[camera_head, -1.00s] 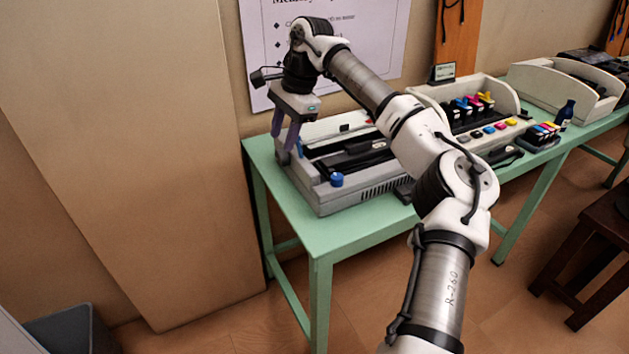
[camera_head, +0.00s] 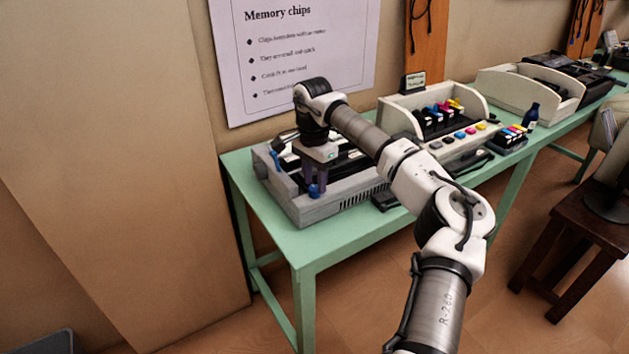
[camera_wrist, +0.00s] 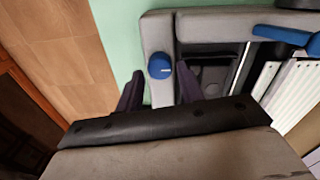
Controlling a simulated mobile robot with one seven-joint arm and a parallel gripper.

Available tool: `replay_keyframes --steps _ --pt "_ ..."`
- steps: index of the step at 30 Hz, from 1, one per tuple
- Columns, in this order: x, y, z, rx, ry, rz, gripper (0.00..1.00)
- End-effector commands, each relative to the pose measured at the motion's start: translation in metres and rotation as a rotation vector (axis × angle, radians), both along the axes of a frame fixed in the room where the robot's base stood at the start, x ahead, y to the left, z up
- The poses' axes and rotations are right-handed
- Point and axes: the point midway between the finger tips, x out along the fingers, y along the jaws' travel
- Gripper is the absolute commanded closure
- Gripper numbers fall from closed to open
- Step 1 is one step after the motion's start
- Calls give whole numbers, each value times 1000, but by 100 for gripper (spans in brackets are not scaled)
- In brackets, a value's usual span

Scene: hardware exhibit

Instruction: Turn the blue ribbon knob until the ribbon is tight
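The blue ribbon knob (camera_head: 314,191) is a small round cap on the front left part of a grey printer-like machine (camera_head: 335,207). My gripper (camera_head: 316,184) points down at it from above. In the wrist view, the knob (camera_wrist: 160,66) shows between the tips of my two dark fingers (camera_wrist: 160,70), with a gap on each side. The fingers are open and hold nothing. I cannot tell whether the tips are down at the knob's height. The ribbon cannot be made out.
A blue lever (camera_head: 276,160) is on the machine's left side; it also shows in the wrist view (camera_wrist: 283,35). The machine stands on a green table (camera_head: 350,236). The table's front left is clear.

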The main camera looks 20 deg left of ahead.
Motion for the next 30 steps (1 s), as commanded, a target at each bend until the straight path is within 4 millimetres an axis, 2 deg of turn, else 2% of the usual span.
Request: replay_keyframes --steps 6,14,21,30 --pt "0 0 -15 0 1 0 62" --pt "0 0 -16 0 0 0 62" --pt "-1 0 -16 0 0 0 93" --pt "0 0 -16 0 0 -32 94"
